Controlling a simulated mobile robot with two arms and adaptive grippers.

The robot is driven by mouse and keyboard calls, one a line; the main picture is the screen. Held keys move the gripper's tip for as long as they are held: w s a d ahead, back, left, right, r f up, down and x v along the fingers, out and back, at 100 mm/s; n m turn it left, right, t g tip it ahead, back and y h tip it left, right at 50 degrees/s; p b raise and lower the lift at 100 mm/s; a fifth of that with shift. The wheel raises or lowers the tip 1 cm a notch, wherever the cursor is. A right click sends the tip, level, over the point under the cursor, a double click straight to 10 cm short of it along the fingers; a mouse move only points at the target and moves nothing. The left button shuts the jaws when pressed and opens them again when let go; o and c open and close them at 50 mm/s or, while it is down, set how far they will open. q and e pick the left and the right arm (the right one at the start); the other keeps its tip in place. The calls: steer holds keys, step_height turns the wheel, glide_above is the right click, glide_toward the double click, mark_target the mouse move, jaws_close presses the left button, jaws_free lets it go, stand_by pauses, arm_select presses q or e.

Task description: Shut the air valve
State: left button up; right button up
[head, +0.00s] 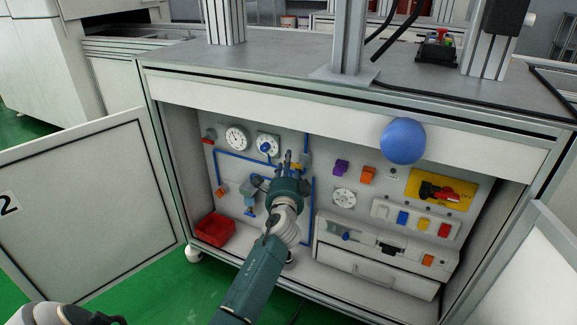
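The air panel (230,167) is inside the open cabinet, with blue piping (240,157) and two round gauges (236,138). A blue knob (265,147) sits in front of the right gauge. A grey-blue fitting (250,200) with a blue handle-like end hangs left of my gripper. I cannot tell which fitting is the air valve; part of the piping is hidden behind my gripper. My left gripper (294,158) reaches into the cabinet, its fingers pointing at the panel beside the right vertical pipe. Its finger gap and any contact are unclear. My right gripper is out of view.
A blue ball-like object (403,141) is at the cabinet's top edge. A red bin (215,229) stands at lower left. A red switch on a yellow plate (440,191), coloured buttons and a drawer (375,272) are at right. Open doors (85,215) flank the cabinet.

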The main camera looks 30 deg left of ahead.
arm_select(q)
steer(key=v, duration=0.7)
steer(key=shift+s+d, duration=0.25)
steer(key=shift+s, duration=0.05)
